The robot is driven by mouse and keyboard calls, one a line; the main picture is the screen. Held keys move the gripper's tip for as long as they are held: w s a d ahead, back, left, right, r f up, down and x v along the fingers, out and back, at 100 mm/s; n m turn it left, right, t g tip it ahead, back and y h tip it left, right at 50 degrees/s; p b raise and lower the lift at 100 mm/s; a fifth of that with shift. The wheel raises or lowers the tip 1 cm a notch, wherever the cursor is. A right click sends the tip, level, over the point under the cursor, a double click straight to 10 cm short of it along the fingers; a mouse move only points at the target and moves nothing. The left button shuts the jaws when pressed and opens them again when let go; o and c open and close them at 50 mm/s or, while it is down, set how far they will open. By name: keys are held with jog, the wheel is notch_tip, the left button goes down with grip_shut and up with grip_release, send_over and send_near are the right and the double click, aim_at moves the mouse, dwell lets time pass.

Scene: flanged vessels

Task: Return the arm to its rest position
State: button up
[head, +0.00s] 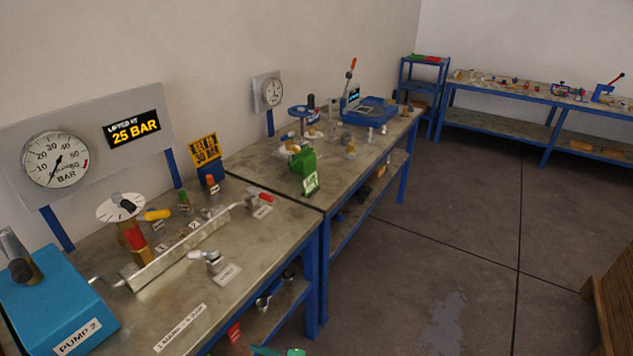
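My gripper and arm do not show clearly in the head view, so I cannot see their pose or what the gripper holds. The near workbench (255,268) has a blue frame and a worn grey top, and I see no arm over it. A long metal channel (178,255) lies on it among small fittings with labels. A blue box marked PUMP 2 (85,312) stands at its near left corner.
A pressure gauge (57,160) and a 25 BAR display (134,129) are on a back panel. A second bench (345,172) holds a green block (303,162) and a blue device (370,111). Open floor (450,235) lies right. A brown wooden object (612,300) stands at lower right.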

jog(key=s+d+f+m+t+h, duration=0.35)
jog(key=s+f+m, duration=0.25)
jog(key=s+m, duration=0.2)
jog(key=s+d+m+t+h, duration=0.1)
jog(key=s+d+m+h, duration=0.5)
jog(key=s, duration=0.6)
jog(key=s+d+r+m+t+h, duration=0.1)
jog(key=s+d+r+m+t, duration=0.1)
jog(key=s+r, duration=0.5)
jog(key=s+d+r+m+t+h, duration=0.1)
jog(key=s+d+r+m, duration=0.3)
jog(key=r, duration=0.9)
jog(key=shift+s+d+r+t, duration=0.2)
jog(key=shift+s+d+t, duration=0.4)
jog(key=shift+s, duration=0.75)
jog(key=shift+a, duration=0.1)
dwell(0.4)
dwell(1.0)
